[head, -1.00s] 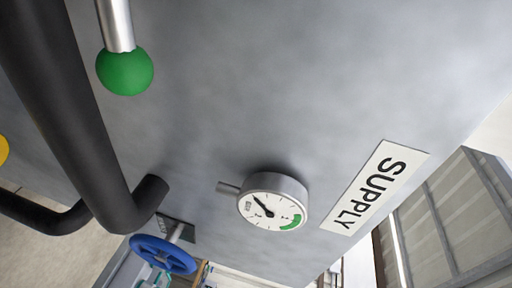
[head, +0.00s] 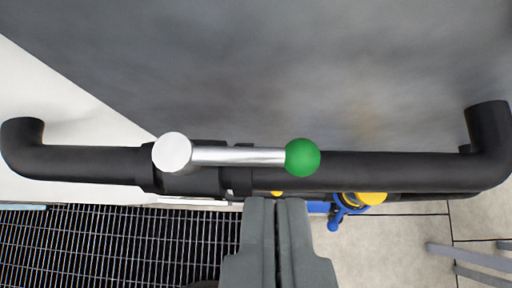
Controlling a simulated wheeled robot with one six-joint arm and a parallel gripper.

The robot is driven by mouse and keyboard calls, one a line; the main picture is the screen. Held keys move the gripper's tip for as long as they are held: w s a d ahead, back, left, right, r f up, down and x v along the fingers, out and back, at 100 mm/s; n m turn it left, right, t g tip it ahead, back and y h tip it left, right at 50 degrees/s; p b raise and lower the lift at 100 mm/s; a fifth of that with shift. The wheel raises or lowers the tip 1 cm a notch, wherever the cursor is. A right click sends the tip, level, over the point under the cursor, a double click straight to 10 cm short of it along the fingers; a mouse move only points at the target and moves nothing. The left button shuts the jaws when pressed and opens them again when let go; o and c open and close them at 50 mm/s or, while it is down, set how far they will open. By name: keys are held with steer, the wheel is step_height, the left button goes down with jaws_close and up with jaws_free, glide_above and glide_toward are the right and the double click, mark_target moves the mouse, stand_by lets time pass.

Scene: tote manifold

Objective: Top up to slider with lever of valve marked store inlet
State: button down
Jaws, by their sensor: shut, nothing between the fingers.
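A valve lever (head: 238,156) with a silver rod and a green ball knob (head: 302,157) lies along a black horizontal pipe (head: 400,171). Its round silver hub (head: 172,152) is at the left, over the valve body on the pipe, and the knob points right. My gripper (head: 277,203) is at the bottom middle, its two grey fingers together and empty. Its tips appear just below the pipe in the picture, left of the knob; I cannot tell the depth between them. No label, slider or gauge shows now, so I cannot tell which valve this is.
The pipe bends into the grey panel (head: 270,60) at the right. A blue handle (head: 345,211) and a yellow part (head: 372,198) show below the pipe. A dark floor grating (head: 120,245) lies at lower left, pale floor tiles (head: 385,250) at lower right.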

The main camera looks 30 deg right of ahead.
mark_target(272, 153)
steer(key=x, duration=0.9)
steer(key=shift+s, duration=0.2)
